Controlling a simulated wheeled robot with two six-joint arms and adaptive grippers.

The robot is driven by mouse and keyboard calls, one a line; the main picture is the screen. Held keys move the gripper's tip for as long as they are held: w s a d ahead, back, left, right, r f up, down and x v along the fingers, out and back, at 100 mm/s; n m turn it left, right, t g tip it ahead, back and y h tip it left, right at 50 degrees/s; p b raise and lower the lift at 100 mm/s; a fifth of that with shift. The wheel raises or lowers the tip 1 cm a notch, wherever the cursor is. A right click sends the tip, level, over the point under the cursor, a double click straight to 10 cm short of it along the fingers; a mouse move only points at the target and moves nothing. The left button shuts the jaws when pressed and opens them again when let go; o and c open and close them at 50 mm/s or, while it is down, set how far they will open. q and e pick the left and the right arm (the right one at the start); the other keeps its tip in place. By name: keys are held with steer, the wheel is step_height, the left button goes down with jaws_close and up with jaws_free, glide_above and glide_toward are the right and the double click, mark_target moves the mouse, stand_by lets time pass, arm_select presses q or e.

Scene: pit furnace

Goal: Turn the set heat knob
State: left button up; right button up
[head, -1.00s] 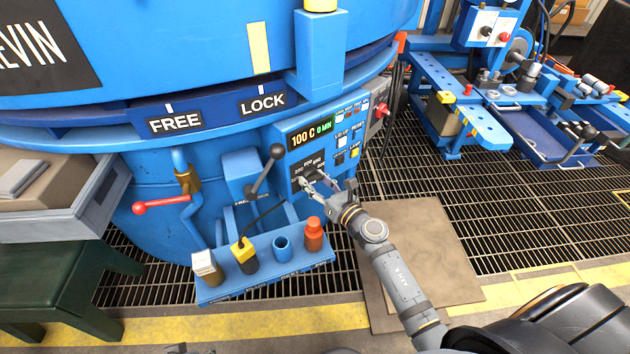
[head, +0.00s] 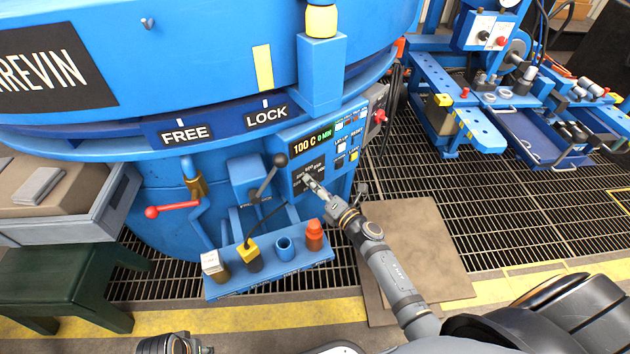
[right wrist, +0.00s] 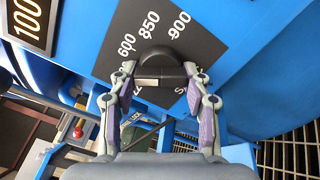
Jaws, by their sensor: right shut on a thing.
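The set heat knob (right wrist: 160,66) is a black rounded knob on a dark dial plate. Numbers 600, 850 and 900 show beside and above it in the right wrist view. My right gripper (right wrist: 158,82) has its two fingers on either side of the knob and is shut on it. In the head view the right gripper (head: 309,183) reaches the dial plate (head: 300,186) and hides most of the knob. The display (head: 311,144) above reads 100 C and 0 MIN. Part of my left gripper (head: 190,347) shows at the bottom edge; its fingers are not clear.
A black-ended lever (head: 268,176) stands left of the dial. A blue shelf (head: 265,268) with several small items is below it. A red-handled crank (head: 172,210) is farther left. The floor mat (head: 425,245) beside my right arm is clear.

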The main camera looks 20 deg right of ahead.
arm_select(q)
steer(key=s+a+f+p, duration=0.3)
steer(key=f+p, duration=0.1)
steer(key=f, duration=0.7)
arm_select(e)
steer(key=m, duration=0.5)
steer(key=shift+r+m, duration=0.3)
steer(key=m+p, duration=0.1)
steer(key=m, duration=0.1)
steer(key=shift+m+p, duration=0.3)
steer(key=shift+m, duration=0.1)
steer(key=shift+m+p, duration=0.8)
steer(key=shift+m, duration=0.4)
arm_select(q)
steer(key=s+a+f+p, duration=0.1)
steer(key=s+f, duration=0.3)
steer(key=s, duration=0.5)
steer(key=shift+a+f+y+p, duration=0.15)
steer(key=shift+a+y+p, duration=0.1)
steer(key=shift+y+p, duration=0.15)
arm_select(e)
steer(key=shift+m, duration=1.7)
arm_select(q)
steer(key=shift+s, duration=0.2)
arm_select(e)
steer(key=shift+f, duration=0.1)
steer(key=o, duration=1.2)
steer(key=shift+c, duration=0.2)
